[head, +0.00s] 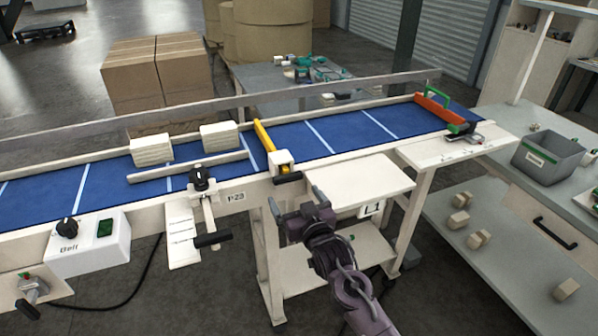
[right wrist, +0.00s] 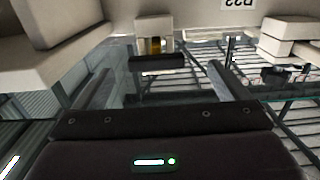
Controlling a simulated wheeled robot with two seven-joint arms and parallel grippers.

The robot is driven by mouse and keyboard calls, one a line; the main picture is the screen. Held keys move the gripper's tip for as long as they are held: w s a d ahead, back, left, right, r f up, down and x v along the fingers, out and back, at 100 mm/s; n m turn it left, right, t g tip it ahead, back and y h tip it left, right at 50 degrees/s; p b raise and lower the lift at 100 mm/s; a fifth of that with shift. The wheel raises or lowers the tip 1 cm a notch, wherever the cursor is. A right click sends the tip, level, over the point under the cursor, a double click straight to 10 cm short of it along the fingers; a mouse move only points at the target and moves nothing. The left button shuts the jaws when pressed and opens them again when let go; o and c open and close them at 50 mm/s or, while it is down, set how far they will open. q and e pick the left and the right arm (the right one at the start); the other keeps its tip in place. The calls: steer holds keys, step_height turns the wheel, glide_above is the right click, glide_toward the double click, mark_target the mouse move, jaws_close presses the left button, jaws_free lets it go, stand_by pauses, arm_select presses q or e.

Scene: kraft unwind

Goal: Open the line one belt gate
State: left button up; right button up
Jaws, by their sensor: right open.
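The belt gate is a yellow bar (head: 264,136) lying across the blue belt (head: 305,137), from a white block (head: 282,158) on the near rail toward the far rail. A black handle (head: 288,178) sticks out of the block's front. My right gripper (head: 305,209) is open and empty, just below and in front of this handle, apart from it. In the right wrist view the black handle (right wrist: 156,62) shows ahead, between the two open fingers (right wrist: 158,80), with the block and a bit of yellow above it. My left gripper is not in view.
Cream blocks (head: 152,150) sit on the belt left of the gate. A black knob (head: 200,178) and a lever with a black grip (head: 212,239) are on the near rail. A white shelf (head: 358,184) labelled L1 juts out right of my gripper. An orange-and-green bar (head: 440,112) crosses the belt's right end.

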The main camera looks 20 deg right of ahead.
mark_target(289, 180)
steer(key=shift+w+d+r, duration=0.2)
steer(key=shift+w+r, duration=0.05)
steer(key=shift+r, duration=0.3)
steer(key=shift+w+d+r, duration=0.15)
steer(key=shift+w+r+p, duration=0.25)
steer(key=shift+w+p, duration=0.3)
steer(key=shift+w, duration=0.35)
steer(key=w, duration=0.3)
steer(key=shift+w+f+p, duration=0.3)
steer(key=shift+w+p, duration=0.1)
steer(key=shift+w, duration=0.45)
steer(key=c, duration=1.4)
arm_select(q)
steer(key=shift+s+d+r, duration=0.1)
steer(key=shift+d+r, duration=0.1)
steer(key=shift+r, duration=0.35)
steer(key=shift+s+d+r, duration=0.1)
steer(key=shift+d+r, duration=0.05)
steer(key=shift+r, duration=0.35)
arm_select(e)
steer(key=shift+f, duration=0.1)
